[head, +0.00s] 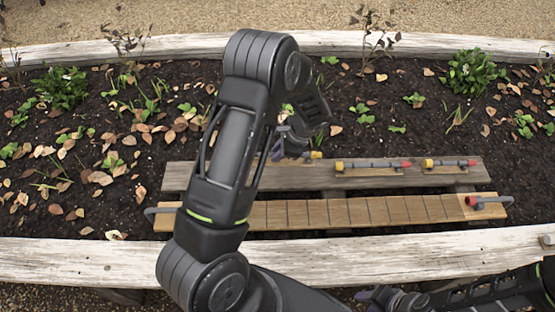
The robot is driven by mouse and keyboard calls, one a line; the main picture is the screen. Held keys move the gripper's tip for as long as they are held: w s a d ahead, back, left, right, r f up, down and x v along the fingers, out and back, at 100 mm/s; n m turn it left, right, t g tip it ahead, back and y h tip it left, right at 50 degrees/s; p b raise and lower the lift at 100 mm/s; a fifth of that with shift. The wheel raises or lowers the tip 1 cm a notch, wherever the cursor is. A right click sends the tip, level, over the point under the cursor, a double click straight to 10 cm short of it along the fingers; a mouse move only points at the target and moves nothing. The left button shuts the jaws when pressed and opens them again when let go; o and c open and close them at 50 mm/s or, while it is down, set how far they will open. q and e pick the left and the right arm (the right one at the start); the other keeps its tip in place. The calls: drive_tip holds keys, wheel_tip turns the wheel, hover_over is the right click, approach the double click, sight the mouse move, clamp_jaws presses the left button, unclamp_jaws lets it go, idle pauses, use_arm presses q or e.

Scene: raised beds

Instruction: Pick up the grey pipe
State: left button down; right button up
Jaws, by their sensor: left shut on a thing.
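My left gripper (279,148) is over the back plank, left of the middle, and its fingers are shut on the grey pipe, which is mostly hidden behind my arm and fingers. A short yellow end (315,155) shows just right of the fingers. Two similar dark rods with yellow left ends and red right ends, a middle one (372,165) and a right one (449,163), lie on small wooden blocks. My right gripper (372,296) is low at the front edge, apart from these things; its finger gap is unclear.
A slatted wooden tray (345,213) with metal end handles lies in front of the grey back plank (345,182). A red-ended piece (474,202) is at its right end. Whitish timber edges (90,262) border the dark soil, with leaves and plants around. My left arm hides the left-centre.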

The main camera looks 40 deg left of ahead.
use_arm(q)
drive_tip(key=shift+r, duration=1.35)
use_arm(e)
drive_tip(key=shift+r, duration=0.2)
use_arm(q)
drive_tip(key=shift+f, duration=0.1)
